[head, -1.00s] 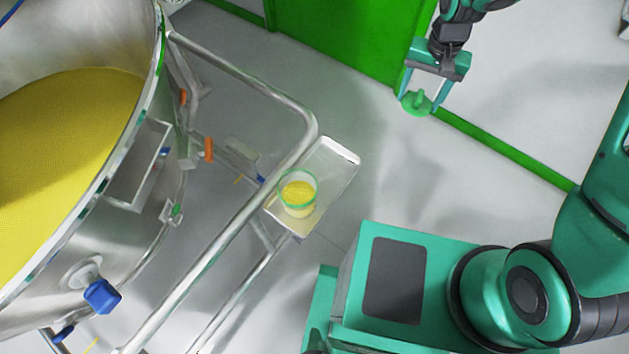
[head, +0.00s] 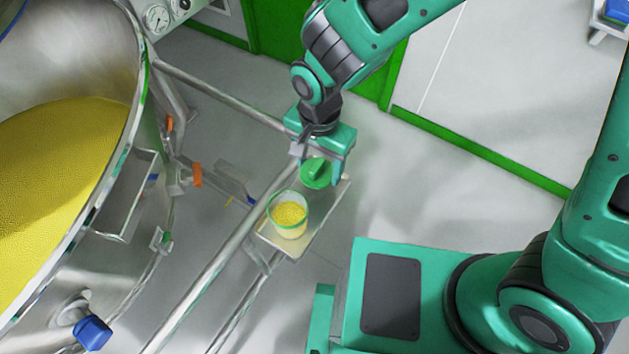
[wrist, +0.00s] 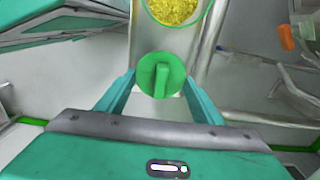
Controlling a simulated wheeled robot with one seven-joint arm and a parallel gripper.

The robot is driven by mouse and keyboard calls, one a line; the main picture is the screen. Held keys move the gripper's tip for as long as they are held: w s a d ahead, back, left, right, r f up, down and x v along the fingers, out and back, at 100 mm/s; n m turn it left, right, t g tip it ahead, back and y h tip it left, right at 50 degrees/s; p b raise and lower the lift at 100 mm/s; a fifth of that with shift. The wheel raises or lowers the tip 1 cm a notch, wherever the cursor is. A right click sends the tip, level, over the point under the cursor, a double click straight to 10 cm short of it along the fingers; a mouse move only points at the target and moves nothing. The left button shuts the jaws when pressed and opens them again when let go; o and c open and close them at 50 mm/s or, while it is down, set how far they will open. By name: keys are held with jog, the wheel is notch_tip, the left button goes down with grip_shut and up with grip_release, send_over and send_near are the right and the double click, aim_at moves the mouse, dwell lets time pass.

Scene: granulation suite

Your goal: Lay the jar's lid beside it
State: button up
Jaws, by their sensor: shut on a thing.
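The open jar (head: 289,219) holds yellow granules and has a green rim. It stands on a small metal shelf (head: 313,231). The green lid (head: 318,174), round with a raised bar handle, is apart from the jar, behind it and slightly right. My gripper (head: 318,176) is shut on the lid, over the far part of the shelf. In the wrist view the lid (wrist: 161,75) is between the fingertips, and part of the jar (wrist: 178,8) shows at the top edge. I cannot tell whether the lid touches the shelf.
A large steel vessel (head: 125,150) with yellow granules fills the left. A metal rail (head: 212,265) runs close beside the shelf. Orange-handled (head: 197,175) and blue-handled (head: 93,333) fittings are near the vessel. Open floor (head: 440,185) lies to the right.

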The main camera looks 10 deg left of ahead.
aim_at(319, 179)
jog(key=shift+f, duration=3.1)
jog(key=o, duration=0.7)
jog(key=shift+f, duration=0.1)
jog(key=shift+o, duration=0.2)
notch_tip(319, 179, up, 12)
jog(key=shift+r, duration=0.15)
